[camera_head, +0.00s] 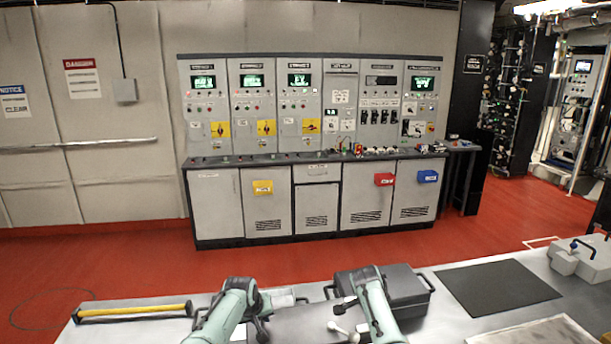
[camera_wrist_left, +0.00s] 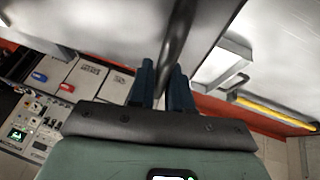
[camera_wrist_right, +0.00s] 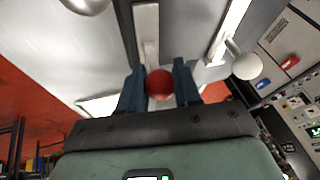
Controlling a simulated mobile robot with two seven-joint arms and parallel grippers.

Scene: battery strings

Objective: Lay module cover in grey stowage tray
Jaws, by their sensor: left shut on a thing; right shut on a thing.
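My left gripper (camera_head: 262,318) is low in the head view, beside a flat dark grey surface (camera_head: 303,325). In the left wrist view its fingers (camera_wrist_left: 161,88) are shut on a dark bar-like handle (camera_wrist_left: 178,45). My right gripper (camera_head: 347,304) is near a dark grey box with side handles (camera_head: 405,282). In the right wrist view its fingers (camera_wrist_right: 159,92) are shut on a red ball knob (camera_wrist_right: 158,84), in line with a pale lever (camera_wrist_right: 147,30). I cannot tell for sure which part is the module cover, or which is the grey stowage tray.
A white-knobbed lever (camera_head: 343,331) stands between my arms. A pale grey bracket-like part (camera_head: 284,297) lies behind my left gripper. A yellow bar (camera_head: 135,311) lies at the bench's left end. A bare black mat (camera_head: 497,286) lies right of the box. Control cabinets (camera_head: 315,205) stand behind.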

